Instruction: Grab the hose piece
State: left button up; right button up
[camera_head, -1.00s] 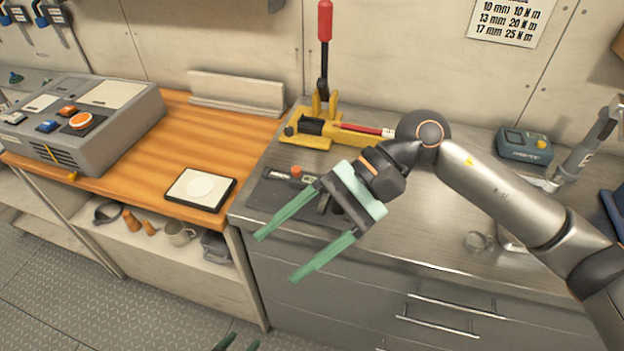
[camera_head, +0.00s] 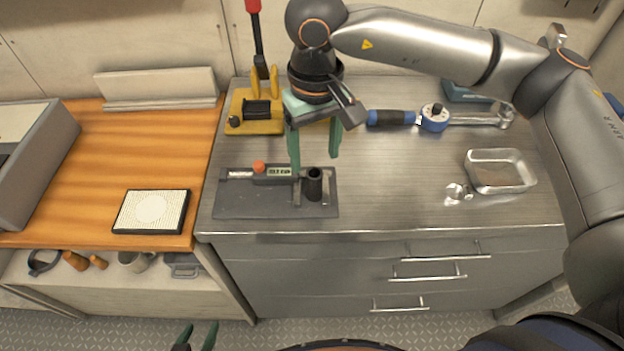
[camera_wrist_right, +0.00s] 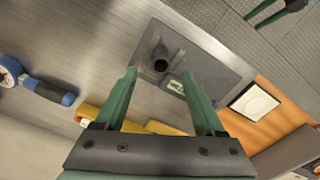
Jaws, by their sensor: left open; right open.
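A short black tube, which looks like the hose piece (camera_head: 314,184), stands upright on a dark grey mat (camera_head: 240,206) at the left of the steel worktop. Its open top also shows in the right wrist view (camera_wrist_right: 160,56). My right gripper (camera_head: 315,163) is open and empty, fingers pointing down, close above the tube. In the right wrist view the tube lies between and just beyond the fingertips (camera_wrist_right: 159,72). My left gripper (camera_head: 200,329) is open and empty, low at the bottom edge, away from the worktop.
Behind are a yellow press (camera_head: 258,108) and a blue torque wrench (camera_head: 434,118). A metal tray (camera_head: 500,171) stands at right. A white pad (camera_head: 152,211) lies on the wooden bench.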

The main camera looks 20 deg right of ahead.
aim_at(314, 173)
notch_tip(314, 173, down, 8)
jog(key=shift+r+p, duration=0.2)
jog(key=shift+p, duration=0.5)
jog(key=shift+c, duration=0.3)
grip_shut()
